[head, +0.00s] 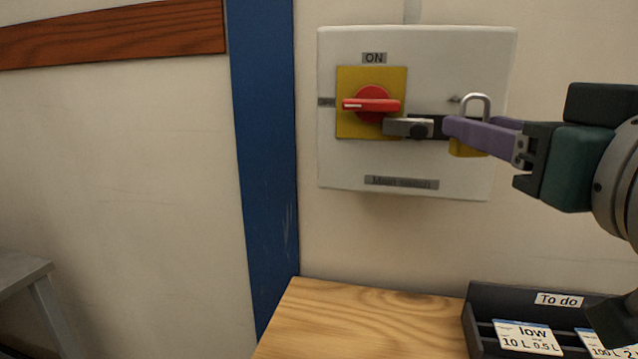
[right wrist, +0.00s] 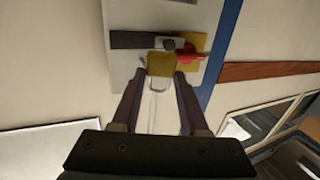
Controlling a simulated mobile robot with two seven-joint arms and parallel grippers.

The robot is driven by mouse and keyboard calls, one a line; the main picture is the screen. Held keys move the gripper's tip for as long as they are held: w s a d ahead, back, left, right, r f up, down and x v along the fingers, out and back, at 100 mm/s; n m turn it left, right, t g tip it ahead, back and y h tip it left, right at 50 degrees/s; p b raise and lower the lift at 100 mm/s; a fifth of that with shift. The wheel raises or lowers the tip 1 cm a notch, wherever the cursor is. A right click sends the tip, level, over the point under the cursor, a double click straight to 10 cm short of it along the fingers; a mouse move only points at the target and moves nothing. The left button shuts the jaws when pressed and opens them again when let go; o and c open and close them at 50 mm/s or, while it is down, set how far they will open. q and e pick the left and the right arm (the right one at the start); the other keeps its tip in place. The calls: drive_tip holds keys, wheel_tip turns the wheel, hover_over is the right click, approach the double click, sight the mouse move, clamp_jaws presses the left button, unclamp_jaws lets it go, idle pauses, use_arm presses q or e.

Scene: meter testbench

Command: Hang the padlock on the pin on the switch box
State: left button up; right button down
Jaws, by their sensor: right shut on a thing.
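The white switch box (head: 350,170) is on the wall, with a yellow plate (head: 372,78), a red rotary switch (head: 372,104) and a grey and black hasp piece (head: 398,127). A dark round pin (head: 419,130) sticks out of that piece. My right gripper (head: 457,132) is shut on the padlock, a yellow body (right wrist: 160,65) with a silver shackle (head: 477,99) pointing up. The padlock is in front of the box, to the right of the pin in the head view, and appears apart from it. The fingers hide part of its body. My left gripper is not in view.
Below the box is a wooden bench top (head: 360,325). A dark tray (head: 480,300) labelled "To do" with cards stands on it at the right. A blue post (head: 265,150) runs left of the box. The space in front of the box's left side is free.

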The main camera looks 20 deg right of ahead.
sight(487, 120)
drive_tip(key=shift+w+d+r+b, duration=0.1)
drive_tip(key=shift+w+d+b, duration=0.3)
drive_tip(key=shift+w+b, duration=0.45)
drive_tip(key=shift+w+d+r+b, duration=0.1)
drive_tip(key=shift+w+d+b, duration=0.3)
drive_tip(key=shift+b, duration=0.7)
drive_tip(key=shift+w+d, duration=0.1)
drive_tip(key=shift+w, duration=0.05)
drive_tip(key=shift+w+d, duration=0.55)
drive_tip(key=shift+w, duration=0.35)
drive_tip(key=shift+w+d, duration=0.5)
drive_tip(key=shift+w, duration=0.35)
drive_tip(key=shift+w+d+f, duration=0.15)
drive_tip(key=shift+w+d, duration=0.2)
drive_tip(key=shift+w, duration=0.2)
drive_tip(key=shift+w+f+b, duration=0.1)
drive_tip(key=shift+f+b, duration=0.05)
drive_tip(key=shift+b, duration=0.2)
